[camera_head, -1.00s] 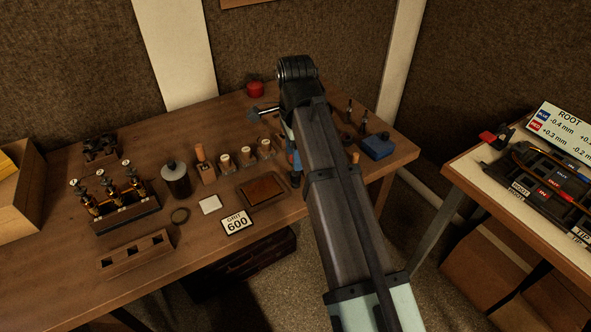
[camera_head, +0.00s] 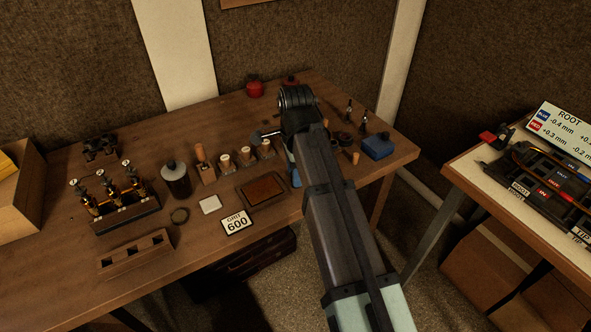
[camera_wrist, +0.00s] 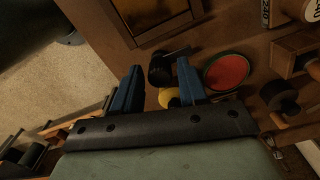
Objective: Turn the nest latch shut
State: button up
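My gripper (camera_wrist: 160,67) is open, its two blue fingers apart with nothing held between them. In the wrist view a dark round knob-like part (camera_wrist: 160,70) with a short dark arm lies beyond the fingertips, and a yellow round piece (camera_wrist: 169,97) shows between the fingers. I cannot tell whether either is the nest latch or touches a finger. In the head view my arm hides most of the gripper; a blue finger (camera_head: 295,176) shows beside the brown pad tray. The latch is not clearly identifiable there.
A red disc (camera_wrist: 228,72) lies right of the fingers in the wrist view.

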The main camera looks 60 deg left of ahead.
grip_shut()
jog(key=shift+n, duration=0.4)
jog(key=n, duration=1.3)
jog(key=shift+n, duration=2)
